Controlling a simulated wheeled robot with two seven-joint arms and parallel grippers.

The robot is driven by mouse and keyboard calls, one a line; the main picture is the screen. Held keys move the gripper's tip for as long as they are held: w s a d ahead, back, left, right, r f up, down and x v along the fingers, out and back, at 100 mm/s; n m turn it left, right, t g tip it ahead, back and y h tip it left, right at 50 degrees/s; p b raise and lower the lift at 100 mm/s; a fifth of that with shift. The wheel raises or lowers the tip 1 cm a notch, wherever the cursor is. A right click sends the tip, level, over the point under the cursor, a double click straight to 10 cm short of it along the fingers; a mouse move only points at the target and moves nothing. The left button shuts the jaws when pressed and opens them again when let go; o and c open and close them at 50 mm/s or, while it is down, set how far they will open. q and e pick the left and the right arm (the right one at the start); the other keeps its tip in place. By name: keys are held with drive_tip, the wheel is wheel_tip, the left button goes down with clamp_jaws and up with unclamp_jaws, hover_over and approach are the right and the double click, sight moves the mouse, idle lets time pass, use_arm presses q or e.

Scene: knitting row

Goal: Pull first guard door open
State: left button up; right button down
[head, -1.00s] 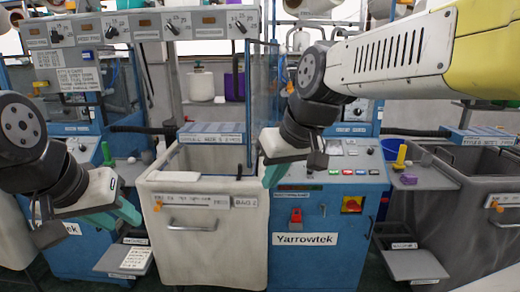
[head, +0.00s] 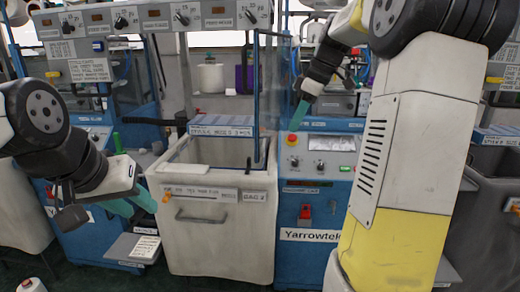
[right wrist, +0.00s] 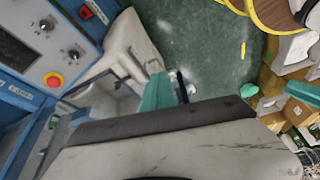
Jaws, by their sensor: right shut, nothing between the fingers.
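The likely first guard door is a clear pane (head: 272,85) in a blue frame, standing upright above the right side of the grey bin in the head view. It appears turned edge-on towards me; how far it stands open I cannot tell. My right gripper (head: 298,116) is shut and empty, its teal fingers pointing down just right of the pane, above the control panel; whether it touches the pane I cannot tell. A teal finger (right wrist: 157,92) shows in the right wrist view. My left gripper (head: 140,203) is low at the left of the bin, its jaws unclear.
The grey bin (head: 222,238) stands in front of the machine. The blue control panel (head: 325,185) has knobs and a red stop button (head: 292,138). A small shelf (head: 130,250) juts out at left. A yarn cone (head: 32,286) is on the floor.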

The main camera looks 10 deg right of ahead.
drive_tip(key=w+a+f, duration=0.4)
drive_tip(key=a+f, duration=0.2)
drive_tip(key=f, duration=0.3)
drive_tip(key=shift+w+a+f, duration=0.15)
drive_tip(key=shift+a+f, duration=0.05)
drive_tip(key=shift+a, duration=0.05)
drive_tip(key=w+a+m+t+h, duration=0.1)
drive_tip(key=w+a+m, duration=0.5)
drive_tip(key=w+a, duration=0.9)
drive_tip(key=shift+w+a+t+h, duration=0.2)
drive_tip(key=shift+a+t+h, duration=0.1)
drive_tip(key=shift+a, duration=1.4)
